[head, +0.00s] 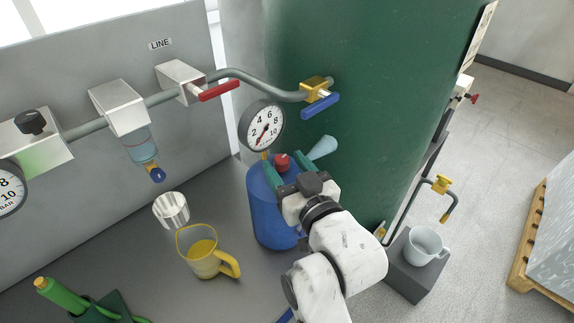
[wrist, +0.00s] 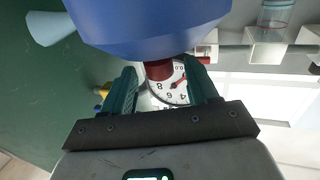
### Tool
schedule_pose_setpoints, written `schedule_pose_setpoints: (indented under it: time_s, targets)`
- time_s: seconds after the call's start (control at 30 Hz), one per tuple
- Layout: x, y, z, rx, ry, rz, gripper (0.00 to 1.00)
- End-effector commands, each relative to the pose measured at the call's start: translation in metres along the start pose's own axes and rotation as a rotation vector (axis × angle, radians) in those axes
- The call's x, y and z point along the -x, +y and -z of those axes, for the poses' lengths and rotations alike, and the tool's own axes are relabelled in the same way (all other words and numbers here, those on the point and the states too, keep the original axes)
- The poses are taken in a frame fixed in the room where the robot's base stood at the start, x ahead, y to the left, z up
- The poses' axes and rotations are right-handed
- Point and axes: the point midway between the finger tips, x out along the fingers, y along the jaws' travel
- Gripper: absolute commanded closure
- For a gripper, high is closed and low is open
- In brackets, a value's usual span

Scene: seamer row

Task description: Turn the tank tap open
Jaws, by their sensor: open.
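A brass valve (head: 314,86) joins the grey pipe to the big green tank (head: 370,100). Its blue lever (head: 320,106) sits just below the brass body, slanting up to the right. A second brass tap (head: 441,185) is on a thin bent pipe at the tank's right. My gripper (head: 287,173) is below and left of the blue lever, apart from it. It is open, its teal fingers on either side of the red cap (head: 282,162) of a blue can (head: 270,210). The wrist view also shows this cap (wrist: 159,70) between the fingers; contact is unclear.
A round gauge (head: 262,128) stands behind the can. A red lever (head: 219,91) is on the line. A yellow jug (head: 203,258) and metal cup (head: 171,210) stand left of the can. A white mug (head: 425,246) sits on a grey block at right.

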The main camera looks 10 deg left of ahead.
Motion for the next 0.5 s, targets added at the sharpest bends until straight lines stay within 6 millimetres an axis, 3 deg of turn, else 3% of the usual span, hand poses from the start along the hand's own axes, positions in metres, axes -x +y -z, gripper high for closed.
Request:
schedule_pose_setpoints:
  time_s: [0.2,0.5]
  targets:
    - [-0.0001,0.0000,0.0001,0.000,0.000,0.000,0.42]
    - [0.0001,0.0000,0.0001,0.000,0.000,0.000,0.71]
